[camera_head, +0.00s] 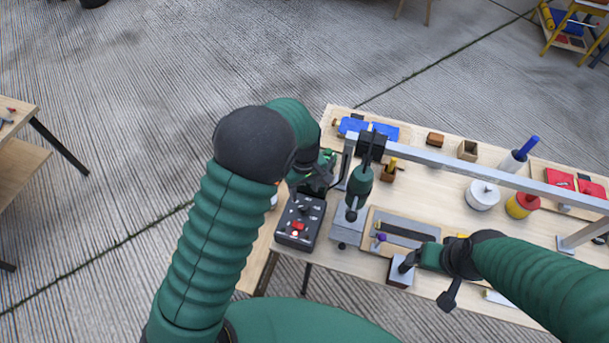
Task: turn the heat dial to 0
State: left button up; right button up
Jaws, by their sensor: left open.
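A black control box (300,222) sits at the near left corner of the wooden workbench. Its top carries a red switch and small dark knobs; I cannot read any marking or tell the heat dial's setting. My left gripper (318,183) is open, just beyond the far end of the box, partly hidden by my own arm. I cannot tell whether it touches the box. My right gripper (407,263) is low over the bench's near edge, beside a small grey-topped block (400,273). Its jaws are too small to read.
A metal rail (480,175) runs above the workbench (430,205). A green and black tool (359,187) stands upright just right of the box. A grey plate (405,228), a white round container (482,195) and a yellow one (522,205) lie further right.

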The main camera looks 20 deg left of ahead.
pick_arm(q)
notch_tip(320, 180, up, 9)
jog(key=shift+f, duration=0.1)
dwell(0.3)
jog(key=s+a+m+t, duration=0.2)
jog(key=s+a+m, duration=0.3)
jog(key=s, duration=1)
jog(key=m, duration=0.3)
jog(key=shift+s+a+m+t, duration=0.15)
jog(key=shift+s+m+t, duration=0.15)
jog(key=shift+s+m, duration=0.1)
